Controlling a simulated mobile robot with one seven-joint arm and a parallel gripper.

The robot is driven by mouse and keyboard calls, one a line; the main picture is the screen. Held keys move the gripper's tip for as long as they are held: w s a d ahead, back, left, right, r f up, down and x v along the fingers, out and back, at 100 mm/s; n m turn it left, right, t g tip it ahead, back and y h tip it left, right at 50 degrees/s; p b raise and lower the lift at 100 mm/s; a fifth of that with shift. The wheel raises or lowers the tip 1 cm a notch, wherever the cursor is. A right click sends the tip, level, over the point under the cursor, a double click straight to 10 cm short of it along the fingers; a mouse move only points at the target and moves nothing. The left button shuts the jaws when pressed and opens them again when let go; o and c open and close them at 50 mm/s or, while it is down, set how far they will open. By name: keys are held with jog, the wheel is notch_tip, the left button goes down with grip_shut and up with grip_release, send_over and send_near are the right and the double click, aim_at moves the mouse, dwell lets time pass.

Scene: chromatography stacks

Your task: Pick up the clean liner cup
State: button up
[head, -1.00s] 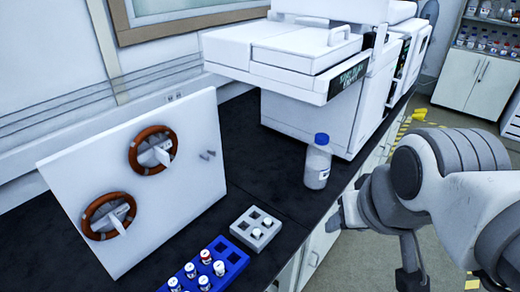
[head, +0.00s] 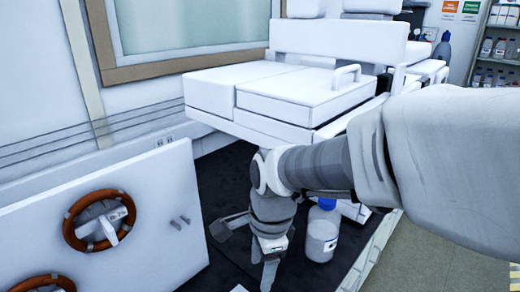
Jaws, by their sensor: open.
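My gripper (head: 243,256) hangs over the dark bench in the head view, left of the blue-capped bottle. Its fingers are spread apart and I see nothing between them. I cannot make out a clean liner cup in this view. Only a pale corner of something (head: 239,289) shows at the bottom edge, below the gripper, too little to tell what it is. The rest of the bench front is out of frame or behind my arm.
A clear bottle with a blue cap (head: 322,234) stands close right of my gripper. A white panel (head: 150,212) with brown-ringed fittings leans at the left. A large white instrument (head: 290,90) stands behind. Dark bench shows between panel and gripper.

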jog(key=a+f+m+b, duration=0.1)
jog(key=f, duration=0.4)
jog(key=a+f+m+b, duration=0.1)
jog(key=a+f, duration=0.1)
jog(key=f, duration=0.3)
jog(key=a+f+m+g+b, duration=0.1)
jog(key=f, duration=0.4)
jog(key=shift+w+a, duration=0.15)
jog(key=shift+a, duration=0.2)
jog(key=shift+a+f+b, duration=0.15)
jog(key=shift+f+b, duration=0.3)
jog(key=shift+f, duration=1)
jog(key=shift+a+f+b, duration=0.1)
jog(key=shift+f+b, duration=0.35)
jog(key=shift+f, duration=1)
grip_shut()
